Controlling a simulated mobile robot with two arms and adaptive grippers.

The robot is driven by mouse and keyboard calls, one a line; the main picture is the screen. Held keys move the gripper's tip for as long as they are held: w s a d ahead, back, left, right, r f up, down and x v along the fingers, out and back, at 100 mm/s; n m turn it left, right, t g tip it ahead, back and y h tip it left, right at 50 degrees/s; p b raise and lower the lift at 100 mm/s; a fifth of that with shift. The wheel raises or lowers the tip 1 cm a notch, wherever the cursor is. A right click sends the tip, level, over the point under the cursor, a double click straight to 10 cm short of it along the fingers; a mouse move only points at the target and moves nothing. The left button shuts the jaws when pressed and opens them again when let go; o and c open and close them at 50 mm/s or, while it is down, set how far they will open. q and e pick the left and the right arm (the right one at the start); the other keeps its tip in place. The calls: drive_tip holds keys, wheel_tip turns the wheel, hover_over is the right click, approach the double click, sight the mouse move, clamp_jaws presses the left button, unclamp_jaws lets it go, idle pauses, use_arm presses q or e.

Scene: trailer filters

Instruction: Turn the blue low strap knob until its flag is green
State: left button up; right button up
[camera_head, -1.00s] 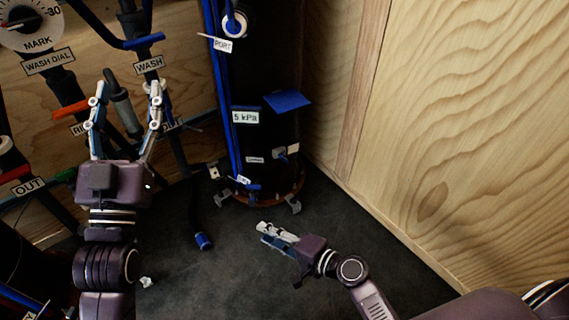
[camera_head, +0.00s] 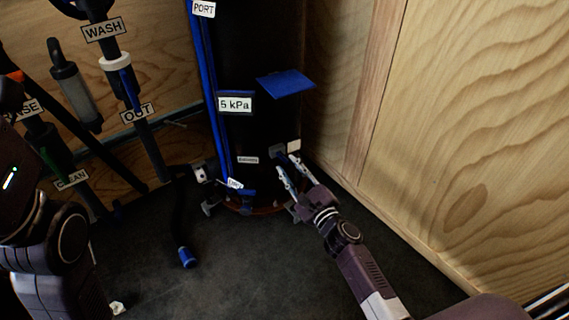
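The low strap knob (camera_head: 278,149) is a small bluish piece low on the front of the black cylinder (camera_head: 265,125). A small pale whitish plate (camera_head: 294,146), possibly its flag, sits just right of it; I see no green on it. My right gripper (camera_head: 287,161) is at the cylinder's lower right, its two fingers apart and their tips just below the knob. I cannot tell whether they touch it. My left gripper's body (camera_head: 14,150) is cut off at the left edge, and its fingers do not show.
A blue shelf-like plate (camera_head: 286,83) juts out above the knob, beside a "5 kPa" label (camera_head: 236,104). Blue tubes run down the cylinder's left side. A hose with a blue end (camera_head: 187,257) lies on the dark floor. A wooden wall (camera_head: 470,130) bounds the right.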

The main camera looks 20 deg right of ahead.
sight(284, 160)
drive_tip(key=shift+w+a+b, duration=0.15)
drive_tip(key=shift+w+b, duration=0.1)
drive_tip(key=shift+w, duration=0.6)
drive_tip(key=shift+w+a+b, duration=0.15)
drive_tip(key=shift+w+b, duration=0.05)
drive_tip(key=shift+w, duration=0.6)
clamp_jaws()
